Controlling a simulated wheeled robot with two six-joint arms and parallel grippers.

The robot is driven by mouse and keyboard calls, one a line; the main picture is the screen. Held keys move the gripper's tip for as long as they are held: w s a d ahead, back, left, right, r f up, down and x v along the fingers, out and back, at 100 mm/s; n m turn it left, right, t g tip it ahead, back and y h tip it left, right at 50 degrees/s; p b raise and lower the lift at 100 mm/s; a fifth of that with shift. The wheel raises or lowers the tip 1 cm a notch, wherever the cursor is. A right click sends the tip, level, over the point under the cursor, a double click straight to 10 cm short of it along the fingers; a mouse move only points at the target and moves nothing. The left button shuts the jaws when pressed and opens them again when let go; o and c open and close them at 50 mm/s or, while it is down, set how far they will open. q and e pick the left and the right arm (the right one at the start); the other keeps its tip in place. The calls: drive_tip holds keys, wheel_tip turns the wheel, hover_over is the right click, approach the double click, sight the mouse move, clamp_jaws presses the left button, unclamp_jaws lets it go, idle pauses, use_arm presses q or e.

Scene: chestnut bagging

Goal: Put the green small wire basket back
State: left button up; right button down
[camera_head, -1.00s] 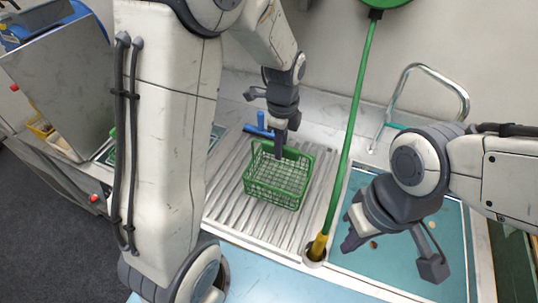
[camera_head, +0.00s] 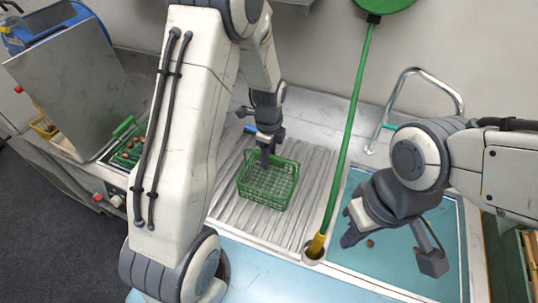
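The green small wire basket (camera_head: 270,187) stands upright on the ribbed metal drainboard in the middle of the view. My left gripper (camera_head: 266,160) points down at the basket's far rim. One finger reaches down at the rim; whether the fingers are closed on it I cannot tell. My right gripper (camera_head: 388,252) is open and empty above the blue-green sink area on the right.
A metal faucet (camera_head: 418,72) is at the back right. A green tray with chestnuts (camera_head: 128,150) sits at left.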

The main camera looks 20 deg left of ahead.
use_arm(q)
wheel_tip(320, 180, up, 12)
drive_tip(key=b, duration=0.2)
drive_tip(key=s+d+r+n, duration=0.3)
drive_tip(key=s+d+n, duration=0.1)
drive_tip(key=s+d, duration=0.6)
drive_tip(key=s+d+n, duration=0.2)
drive_tip(key=s+n, duration=0.1)
drive_tip(key=s, duration=0.4)
drive_tip(key=s+d+n+h, duration=0.1)
drive_tip(key=s+d+n, duration=0.1)
drive_tip(key=s+n, duration=0.2)
drive_tip(key=s+f, duration=0.1)
drive_tip(key=s, duration=0.1)
drive_tip(key=shift+s, duration=0.4)
drive_tip(key=shift+d, duration=0.1)
wheel_tip(320, 180, down, 4)
drive_tip(key=b, duration=0.4)
